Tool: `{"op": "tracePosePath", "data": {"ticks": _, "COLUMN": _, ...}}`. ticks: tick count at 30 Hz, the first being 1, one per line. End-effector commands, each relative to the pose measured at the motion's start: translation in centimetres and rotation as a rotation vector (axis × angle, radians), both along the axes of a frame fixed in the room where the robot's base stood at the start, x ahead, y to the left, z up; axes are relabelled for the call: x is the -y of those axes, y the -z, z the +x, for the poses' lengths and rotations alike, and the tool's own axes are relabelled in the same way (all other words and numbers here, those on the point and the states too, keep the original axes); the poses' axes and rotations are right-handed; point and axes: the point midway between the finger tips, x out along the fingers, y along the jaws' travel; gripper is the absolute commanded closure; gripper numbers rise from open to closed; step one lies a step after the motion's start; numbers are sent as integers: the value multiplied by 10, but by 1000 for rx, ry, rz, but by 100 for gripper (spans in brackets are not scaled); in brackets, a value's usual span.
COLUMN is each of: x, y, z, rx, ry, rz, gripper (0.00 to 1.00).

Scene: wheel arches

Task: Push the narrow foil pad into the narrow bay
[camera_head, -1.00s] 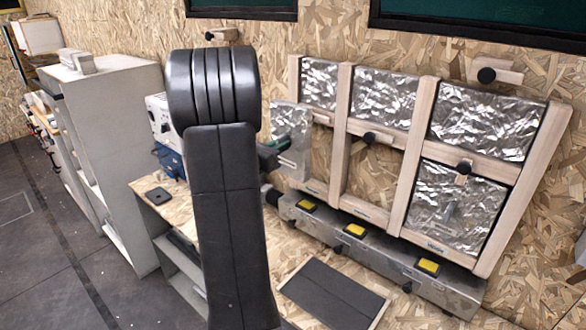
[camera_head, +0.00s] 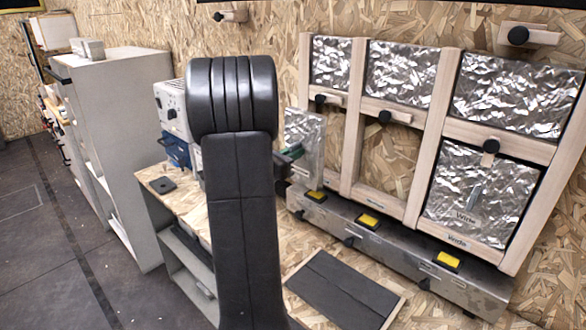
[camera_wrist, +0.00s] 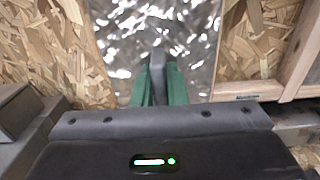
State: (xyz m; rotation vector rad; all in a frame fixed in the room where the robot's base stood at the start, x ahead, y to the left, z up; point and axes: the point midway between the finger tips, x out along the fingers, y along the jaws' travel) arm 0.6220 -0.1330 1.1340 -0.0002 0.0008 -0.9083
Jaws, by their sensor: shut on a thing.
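The narrow foil pad (camera_head: 309,132) is a crinkled silver panel, upright at the left of the wooden rack. My gripper (camera_wrist: 160,85) has green fingers shut on the pad's grey grip (camera_wrist: 158,62); the gripper also shows in the head view (camera_head: 291,153), partly behind my arm. The pad (camera_wrist: 125,30) overlaps the lower left bay, the narrow one, and the left post (camera_head: 304,70) in the head view. It seems to stand in front of the rack. Bare chipboard shows on both sides of it in the wrist view. My arm hides the pad's lower left surroundings.
The middle lower bay (camera_head: 390,160) is open to chipboard. A wide foil pad (camera_head: 470,205) fills the right lower bay, under a turned knob latch (camera_head: 490,147). Another latch (camera_head: 322,99) lies level above the narrow bay. A metal ledge with yellow buttons (camera_head: 368,220) runs below.

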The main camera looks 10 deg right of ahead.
Motion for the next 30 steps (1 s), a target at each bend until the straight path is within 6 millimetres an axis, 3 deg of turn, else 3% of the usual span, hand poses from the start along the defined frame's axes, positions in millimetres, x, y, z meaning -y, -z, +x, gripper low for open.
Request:
{"op": "tracePosePath", "data": {"ticks": 2, "x": 0, "y": 9, "z": 0, "rx": 1, "ry": 0, "rz": 0, "gripper": 100}}
{"op": "tracePosePath", "data": {"ticks": 10, "x": 6, "y": 8, "z": 5, "rx": 1, "ry": 1, "rz": 1, "gripper": 100}}
{"op": "tracePosePath", "data": {"ticks": 30, "x": 48, "y": 7, "z": 37, "rx": 0, "ry": 2, "rz": 0, "gripper": 100}}
